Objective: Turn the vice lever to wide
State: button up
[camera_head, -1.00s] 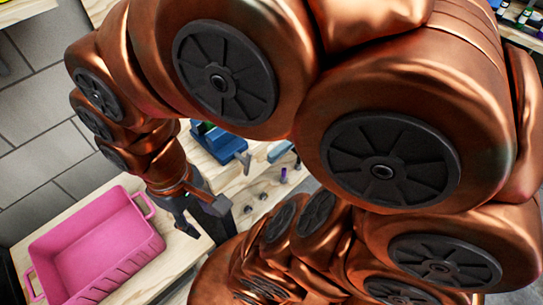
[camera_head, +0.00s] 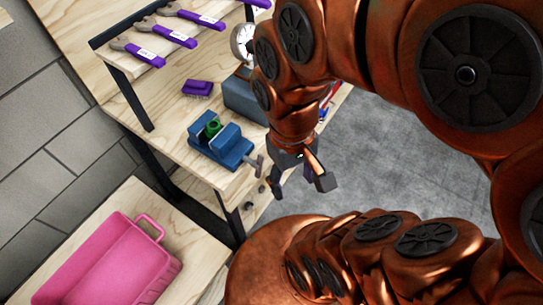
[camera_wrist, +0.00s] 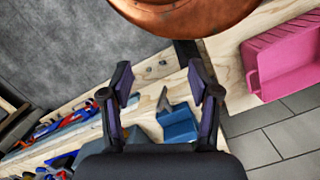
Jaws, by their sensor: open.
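The blue vice (camera_head: 222,146) stands on the wooden workbench, with a green object (camera_head: 213,128) at its jaws. Its grey lever (camera_head: 255,166) sticks out at the vice's front end, towards the bench edge. My gripper (camera_head: 302,188) is to the right of the lever in the head view, apart from it, with empty jaws. In the wrist view the vice (camera_wrist: 179,124) and its lever (camera_wrist: 163,99) appear between the two open fingers (camera_wrist: 160,85). The exact gap in depth from fingers to lever cannot be told.
A pink crate (camera_head: 158,229) sits on a lower wooden table at lower left. A purple brush (camera_head: 197,88) and a blue-grey box (camera_head: 243,98) are near the vice. Purple-handled tools (camera_head: 165,34) lie on the shelf above. Grey floor (camera_head: 400,150) is clear at right.

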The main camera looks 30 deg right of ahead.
aim_at(258, 164)
jog(key=u, duration=0.75)
jog(key=k, duration=0.7)
jog(key=u, duration=0.3)
